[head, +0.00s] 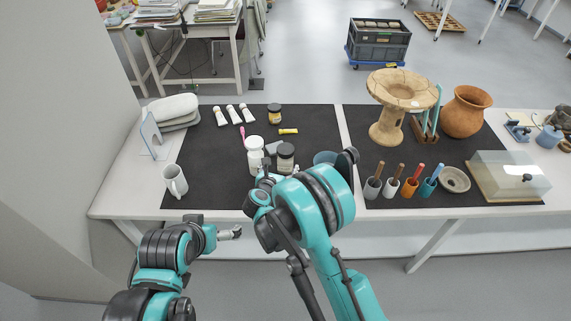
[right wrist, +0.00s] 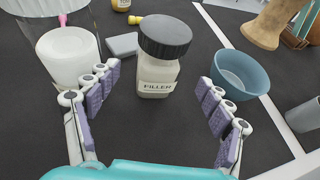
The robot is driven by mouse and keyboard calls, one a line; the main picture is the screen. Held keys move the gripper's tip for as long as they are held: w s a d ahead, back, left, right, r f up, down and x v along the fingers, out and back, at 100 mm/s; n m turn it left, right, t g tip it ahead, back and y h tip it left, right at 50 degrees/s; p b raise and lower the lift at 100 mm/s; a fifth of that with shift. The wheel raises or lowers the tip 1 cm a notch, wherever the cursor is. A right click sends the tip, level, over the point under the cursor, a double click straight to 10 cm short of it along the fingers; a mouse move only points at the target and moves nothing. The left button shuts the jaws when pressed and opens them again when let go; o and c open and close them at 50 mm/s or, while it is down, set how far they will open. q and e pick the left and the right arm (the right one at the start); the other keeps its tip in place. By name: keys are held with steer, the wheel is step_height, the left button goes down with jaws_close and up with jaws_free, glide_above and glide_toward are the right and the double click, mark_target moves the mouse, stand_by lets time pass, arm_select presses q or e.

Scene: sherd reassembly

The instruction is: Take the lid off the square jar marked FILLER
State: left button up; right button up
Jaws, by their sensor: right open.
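The square FILLER jar (right wrist: 157,80) stands upright on the dark mat, its label facing my right wrist camera. Its round black ribbed lid (right wrist: 165,36) is on top. In the head view the lid (head: 286,149) shows just beyond my right arm. My right gripper (right wrist: 159,82) is open, its purple-padded fingers spread on either side of the jar's near side, with clear gaps and nothing between the pads. In the head view my right arm hides most of this gripper. My left gripper (head: 231,233) is off the table's front edge, too small to tell its opening.
A white-lidded jar (right wrist: 68,55) stands close left of the FILLER jar, near the left finger. A blue bowl (right wrist: 240,76) is close on the right. A grey block (right wrist: 122,45) lies behind. A mug (head: 175,181) stands at the mat's left, with bare mat between.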

mark_target(284, 153)
steer(key=b+x, duration=0.2)
steer(key=x, duration=0.5)
steer(key=shift+w+f+b, duration=0.1)
steer(key=shift+b, duration=0.25)
steer(key=shift+a, duration=0.1)
steer(key=c, duration=1.7)
steer(key=shift+r, duration=0.25)
step_height(284, 153, up, 4)
steer(key=shift+p, duration=1.2)
steer(key=s+d+r+p, duration=0.1)
steer(key=d+r, duration=0.1)
steer(key=d, duration=0.1)
steer(key=s+d+r+p, duration=0.1)
steer(key=d+r, duration=0.1)
steer(key=d, duration=0.2)
steer(key=s+d+r+p, duration=0.1)
steer(key=d+r, duration=0.1)
steer(key=d, duration=0.2)
steer(key=shift+s+d+r+p, duration=0.1)
steer(key=shift+s+r+p, duration=0.2)
steer(key=shift+r, duration=0.1)
steer(key=shift+w, duration=0.1)
